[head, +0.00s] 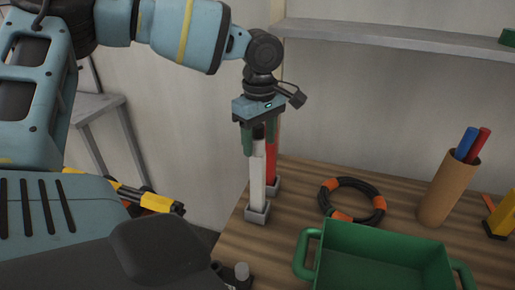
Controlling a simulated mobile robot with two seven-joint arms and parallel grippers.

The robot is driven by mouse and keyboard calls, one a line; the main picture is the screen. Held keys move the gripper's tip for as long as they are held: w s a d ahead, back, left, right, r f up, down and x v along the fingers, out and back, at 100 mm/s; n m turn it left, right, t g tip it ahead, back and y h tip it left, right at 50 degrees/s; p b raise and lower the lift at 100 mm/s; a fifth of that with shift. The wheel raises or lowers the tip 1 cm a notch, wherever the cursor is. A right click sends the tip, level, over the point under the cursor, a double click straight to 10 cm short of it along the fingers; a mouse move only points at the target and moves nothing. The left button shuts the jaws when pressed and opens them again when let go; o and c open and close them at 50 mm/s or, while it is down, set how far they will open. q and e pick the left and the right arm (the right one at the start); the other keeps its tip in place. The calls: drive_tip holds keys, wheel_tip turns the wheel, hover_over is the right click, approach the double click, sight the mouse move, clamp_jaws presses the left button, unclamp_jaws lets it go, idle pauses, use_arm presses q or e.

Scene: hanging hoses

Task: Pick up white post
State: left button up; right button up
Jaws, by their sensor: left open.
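The white post (257,178) stands upright in a small grey square base (257,214) near the left edge of the wooden table. Its top has a dark section. My left gripper (258,146) points straight down over the post, open, with its green-tipped fingers around the level of the post's top. A red post (270,158) stands close behind it in its own grey base, partly hidden by the white post and the gripper. I cannot tell whether the fingers touch either post. My right gripper is not in view.
On the wooden table (293,224) are a black hose coil with orange bands (380,191), a green bin (385,258) and a brown cup (444,190) holding blue and red rods. A grey shelf (390,40) runs along the wall. A yellow-black tool (150,200) shows at left.

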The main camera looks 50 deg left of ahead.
use_arm(q)
drive_tip(key=shift+f, duration=0.5)
clamp_jaws()
drive_tip(key=shift+r, duration=0.1)
